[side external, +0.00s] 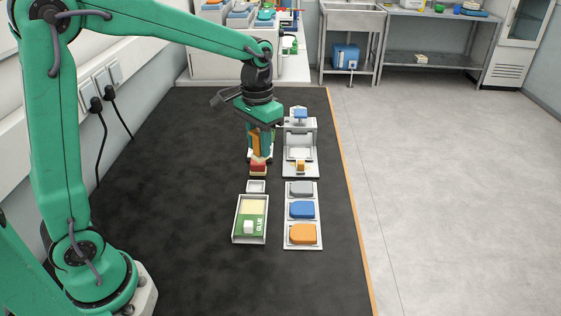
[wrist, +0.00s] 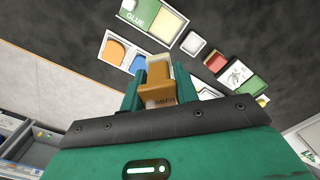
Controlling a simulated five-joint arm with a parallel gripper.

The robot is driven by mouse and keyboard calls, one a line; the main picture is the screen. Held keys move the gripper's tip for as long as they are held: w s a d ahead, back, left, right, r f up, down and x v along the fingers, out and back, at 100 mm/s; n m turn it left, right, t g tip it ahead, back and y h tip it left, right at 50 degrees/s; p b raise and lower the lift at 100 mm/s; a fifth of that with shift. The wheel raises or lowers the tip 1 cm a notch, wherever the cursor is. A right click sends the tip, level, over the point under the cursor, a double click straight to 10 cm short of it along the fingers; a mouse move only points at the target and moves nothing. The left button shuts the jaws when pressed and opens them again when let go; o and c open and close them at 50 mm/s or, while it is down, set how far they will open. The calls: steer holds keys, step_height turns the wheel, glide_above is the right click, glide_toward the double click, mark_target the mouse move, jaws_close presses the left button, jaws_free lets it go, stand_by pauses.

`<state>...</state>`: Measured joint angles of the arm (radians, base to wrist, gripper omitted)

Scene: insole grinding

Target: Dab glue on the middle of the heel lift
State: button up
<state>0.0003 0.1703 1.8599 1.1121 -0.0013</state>
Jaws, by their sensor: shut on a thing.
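My gripper (side external: 260,148) points down over the far part of the black mat and is shut on an orange-brown block (wrist: 156,96) with dark lettering, partly cut off by my wrist. The block shows between the green fingers in the side view too (side external: 256,142). A pale tray (side external: 236,228) holds a green panel marked GLUE (side external: 259,222), a cream area and a small white block (side external: 248,227). A light tray (side external: 318,228) holds grey (side external: 300,188), blue (side external: 302,209) and orange (side external: 303,234) pads. I cannot tell which piece is the heel lift.
A red block (side external: 258,168) stands just below my gripper, with a small white square dish (side external: 256,187) nearer. A white fixture (side external: 312,140) stands to the right, with a blue top and a small orange piece. The mat's left side is clear.

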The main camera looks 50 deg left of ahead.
steer(key=shift+w, duration=0.1)
stand_by(0.4)
steer(key=w+f, duration=0.7)
steer(key=w, duration=0.4)
steer(key=shift+a+f, duration=0.2)
steer(key=shift+f, duration=0.1)
